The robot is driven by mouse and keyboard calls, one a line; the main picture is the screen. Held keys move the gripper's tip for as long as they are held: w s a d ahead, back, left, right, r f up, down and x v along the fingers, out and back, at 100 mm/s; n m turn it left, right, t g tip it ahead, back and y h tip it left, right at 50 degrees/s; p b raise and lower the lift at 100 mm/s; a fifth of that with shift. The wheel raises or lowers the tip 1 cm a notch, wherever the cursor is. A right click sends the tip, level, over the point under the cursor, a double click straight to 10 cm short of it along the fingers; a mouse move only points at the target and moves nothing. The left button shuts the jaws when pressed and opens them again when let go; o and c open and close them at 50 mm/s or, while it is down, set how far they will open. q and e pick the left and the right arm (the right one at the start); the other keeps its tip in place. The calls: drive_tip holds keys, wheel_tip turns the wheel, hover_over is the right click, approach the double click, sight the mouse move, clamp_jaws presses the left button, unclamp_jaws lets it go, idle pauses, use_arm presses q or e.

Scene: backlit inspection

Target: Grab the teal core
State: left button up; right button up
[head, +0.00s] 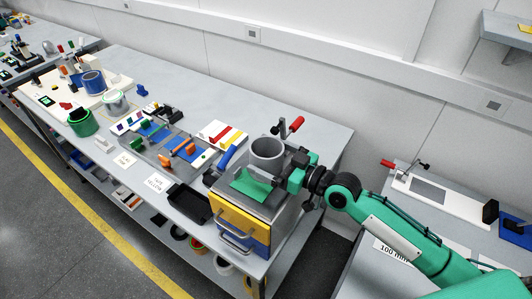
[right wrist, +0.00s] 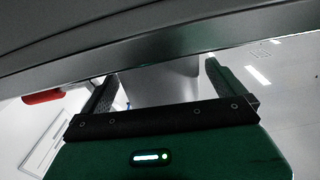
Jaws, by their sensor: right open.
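A teal-green piece (head: 250,184) lies on top of a small drawer unit, just in front of a grey cylinder (head: 267,153). It is the nearest thing in colour to a teal core, but I cannot make out its full shape. My right gripper (head: 281,176) is at the right side of the cylinder and the teal piece, with its jaws open. In the right wrist view its two fingers (right wrist: 158,82) stand apart, with a pale grey surface beyond them. A dark grey body fills the top of that view. My left gripper is not in view.
The drawer unit (head: 238,218) has yellow and blue fronts with metal handles. A red-handled clamp (head: 290,128) stands behind the cylinder. Bare bench top lies at the back.

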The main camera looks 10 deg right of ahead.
drive_tip(key=shift+w+a, duration=0.25)
drive_tip(key=shift+a, duration=0.1)
drive_tip(key=shift+d, duration=0.1)
drive_tip(key=c, duration=1)
drive_tip(key=shift+r, duration=0.1)
drive_tip(key=shift+r+b, duration=0.3)
drive_tip(key=shift+r, duration=0.3)
drive_tip(key=shift+b+v, duration=3.3)
drive_tip(key=shift+v, duration=5.6)
